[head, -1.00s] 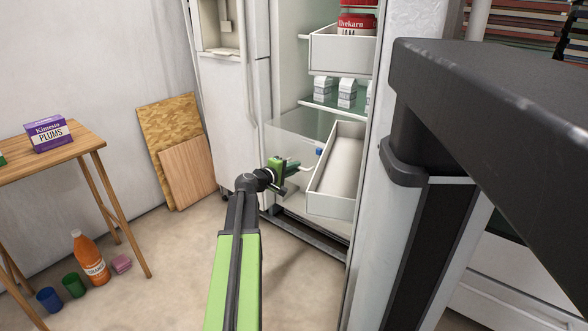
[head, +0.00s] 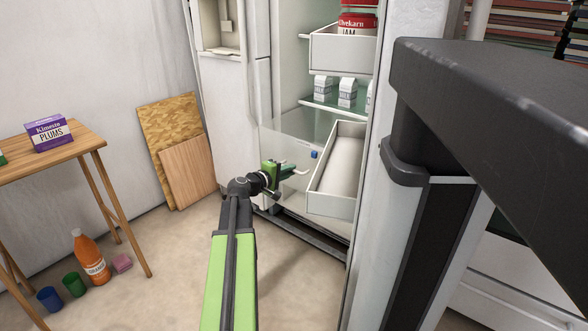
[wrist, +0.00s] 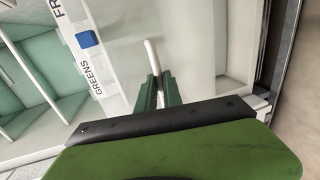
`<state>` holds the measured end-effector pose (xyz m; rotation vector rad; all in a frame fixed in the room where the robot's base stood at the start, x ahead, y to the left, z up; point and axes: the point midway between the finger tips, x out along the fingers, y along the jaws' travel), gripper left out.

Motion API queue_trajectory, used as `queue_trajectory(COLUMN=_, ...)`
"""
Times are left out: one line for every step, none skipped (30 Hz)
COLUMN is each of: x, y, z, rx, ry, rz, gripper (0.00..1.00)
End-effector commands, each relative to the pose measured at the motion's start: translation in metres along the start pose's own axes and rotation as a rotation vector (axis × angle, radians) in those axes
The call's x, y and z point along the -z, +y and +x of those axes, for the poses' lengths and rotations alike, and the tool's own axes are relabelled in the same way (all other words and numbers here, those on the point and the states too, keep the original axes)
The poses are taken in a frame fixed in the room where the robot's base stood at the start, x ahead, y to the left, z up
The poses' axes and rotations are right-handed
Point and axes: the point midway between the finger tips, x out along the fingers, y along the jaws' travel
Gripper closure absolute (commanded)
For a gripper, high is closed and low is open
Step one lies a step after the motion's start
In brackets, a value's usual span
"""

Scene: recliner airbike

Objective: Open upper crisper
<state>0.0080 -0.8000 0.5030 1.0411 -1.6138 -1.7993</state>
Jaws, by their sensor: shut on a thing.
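A crisper with a clear, pale front (head: 285,142) stands low in the open fridge, left of an open white drawer. Its front carries a small blue tab (head: 314,154). My gripper (head: 284,171) is at this front, shut on its white handle. In the wrist view the green fingers of my gripper (wrist: 158,92) close around the white handle (wrist: 152,55). A label strip reading GREENS (wrist: 92,75) and the blue tab (wrist: 87,39) lie to the left of the fingers. The crisper's contents cannot be made out.
The open white drawer (head: 315,205) stands close right of my gripper. A higher drawer (head: 325,52) holds red jam containers. The fridge door (head: 228,120) is at left. A small table (head: 85,143) stands far left.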

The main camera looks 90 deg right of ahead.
Motion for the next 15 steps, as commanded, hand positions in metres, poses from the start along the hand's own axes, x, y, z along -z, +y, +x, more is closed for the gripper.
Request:
queue_trajectory(x=-0.001, y=-0.003, z=-0.013, rx=0.0, ry=0.004, rz=-0.001, gripper=1.0)
queue_trajectory(x=-0.001, y=-0.004, z=-0.017, rx=0.0, ry=0.004, rz=-0.001, gripper=1.0)
queue_trajectory(x=0.0, y=-0.004, z=-0.021, rx=0.0, ry=0.003, rz=-0.001, gripper=1.0)
queue_trajectory(x=0.0, y=-0.005, z=-0.022, rx=0.0, ry=0.003, rz=-0.001, gripper=1.0)
queue_trajectory(x=0.0, y=-0.005, z=-0.023, rx=0.0, ry=0.003, rz=0.0, gripper=1.0)
queue_trajectory(x=0.0, y=-0.005, z=-0.022, rx=0.0, ry=0.002, rz=0.0, gripper=1.0)
queue_trajectory(x=0.0, y=-0.005, z=-0.022, rx=0.0, ry=0.002, rz=0.0, gripper=1.0)
queue_trajectory(x=0.001, y=-0.005, z=-0.022, rx=0.0, ry=0.002, rz=0.0, gripper=1.0)
queue_trajectory(x=0.001, y=-0.005, z=-0.022, rx=0.0, ry=0.002, rz=0.0, gripper=1.0)
queue_trajectory(x=0.001, y=-0.005, z=-0.022, rx=0.0, ry=0.002, rz=0.0, gripper=1.0)
queue_trajectory(x=0.001, y=-0.005, z=-0.021, rx=0.0, ry=0.002, rz=0.0, gripper=1.0)
queue_trajectory(x=0.001, y=-0.005, z=-0.021, rx=0.0, ry=0.002, rz=0.0, gripper=0.88)
queue_trajectory(x=0.001, y=-0.005, z=-0.021, rx=0.0, ry=0.002, rz=0.0, gripper=0.84)
queue_trajectory(x=0.001, y=-0.005, z=-0.021, rx=0.0, ry=0.002, rz=0.0, gripper=0.8)
queue_trajectory(x=0.001, y=-0.005, z=-0.021, rx=0.0, ry=0.002, rz=0.0, gripper=0.75)
